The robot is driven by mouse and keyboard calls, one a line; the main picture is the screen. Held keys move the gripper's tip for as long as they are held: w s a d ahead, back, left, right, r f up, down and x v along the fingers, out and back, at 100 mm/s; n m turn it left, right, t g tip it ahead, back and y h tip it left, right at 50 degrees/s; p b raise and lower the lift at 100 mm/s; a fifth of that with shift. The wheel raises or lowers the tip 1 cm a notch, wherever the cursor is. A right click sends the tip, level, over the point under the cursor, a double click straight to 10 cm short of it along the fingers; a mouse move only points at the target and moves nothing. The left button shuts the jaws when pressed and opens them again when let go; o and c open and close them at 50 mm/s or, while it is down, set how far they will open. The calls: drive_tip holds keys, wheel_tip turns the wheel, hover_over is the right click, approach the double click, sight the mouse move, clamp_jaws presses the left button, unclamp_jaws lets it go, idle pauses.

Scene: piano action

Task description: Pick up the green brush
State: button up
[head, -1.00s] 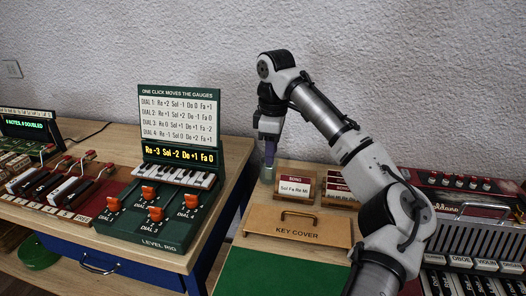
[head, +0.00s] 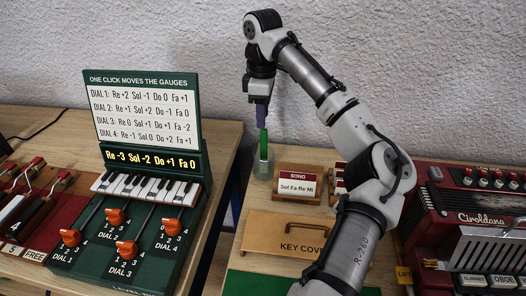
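The green brush (head: 263,146) is upright, directly below the fingertips of my gripper (head: 262,122). Its top meets the fingers, which look closed on it. Its lower end is at the mouth of a small clear cup (head: 261,170) at the back of the wooden bench; whether it is still inside the rim or behind it is hard to tell. The fingers are small in this view and their inner faces are hidden.
A song card stand (head: 297,187) is just right of the cup, with another card behind my arm. A wooden key cover (head: 283,236) lies in front. The green dial rig (head: 150,190) is left, across a gap. A red accordion-like instrument (head: 470,205) is right.

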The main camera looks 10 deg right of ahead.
sight(264, 143)
wheel_tip(264, 143, down, 5)
drive_tip(key=shift+r, duration=0.2)
drive_tip(key=shift+s+d+f, duration=0.15)
drive_tip(key=shift+f, duration=2.45)
clamp_jaws()
